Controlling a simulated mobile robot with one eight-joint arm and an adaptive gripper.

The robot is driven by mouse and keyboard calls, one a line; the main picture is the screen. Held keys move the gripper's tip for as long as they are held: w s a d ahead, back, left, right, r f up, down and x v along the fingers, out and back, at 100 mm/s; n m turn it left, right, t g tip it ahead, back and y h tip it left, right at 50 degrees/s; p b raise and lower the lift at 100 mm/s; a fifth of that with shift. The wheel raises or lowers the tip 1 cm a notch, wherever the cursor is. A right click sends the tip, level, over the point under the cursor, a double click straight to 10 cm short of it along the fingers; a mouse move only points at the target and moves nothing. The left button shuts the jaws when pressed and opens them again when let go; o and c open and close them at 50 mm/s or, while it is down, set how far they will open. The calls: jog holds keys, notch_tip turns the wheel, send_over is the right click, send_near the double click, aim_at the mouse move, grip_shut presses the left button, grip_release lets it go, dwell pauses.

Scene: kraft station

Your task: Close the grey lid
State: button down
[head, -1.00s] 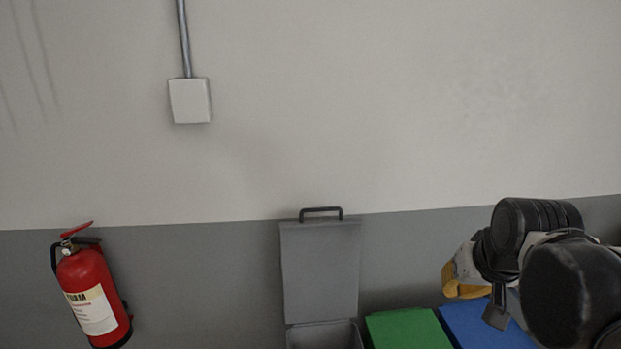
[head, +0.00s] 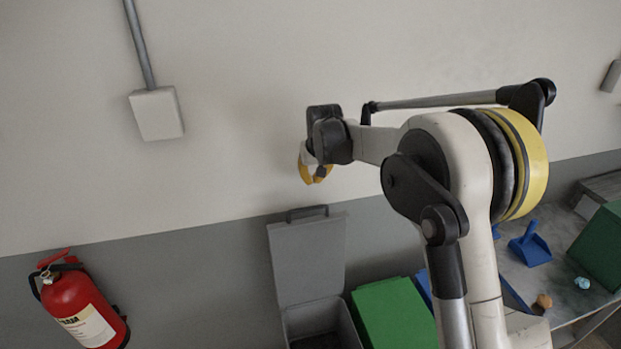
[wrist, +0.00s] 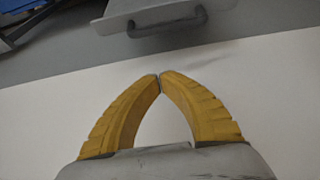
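The grey lid (head: 307,260) stands open and upright against the wall, hinged at the back of a grey bin (head: 342,318). A dark handle (head: 307,213) is on its top edge. In the wrist view the lid (wrist: 120,10) and its handle (wrist: 168,21) show at the top, beyond the fingertips. My gripper (wrist: 160,76) has yellow fingers with their tips together and nothing between them. In the head view my gripper (head: 315,174) is above the lid's handle, apart from it, partly hidden by my wrist.
A green lid (head: 393,312) and a blue one (head: 424,288) are right of the grey bin. A red fire extinguisher (head: 84,303) is at the left. At the right a table (head: 560,285) bears a blue dustpan (head: 530,244) and a green box (head: 602,250).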

jog(key=x, duration=0.7)
jog(key=shift+w+a+f, duration=0.1)
jog(key=shift+w+f, duration=0.1)
jog(key=shift+f, duration=0.05)
jog(key=s, duration=0.2)
jog(key=s+d, duration=0.1)
jog(key=shift+s+f, duration=0.2)
jog(key=shift+s, duration=0.15)
jog(key=shift+s+d, duration=0.1)
jog(key=shift+s, duration=0.05)
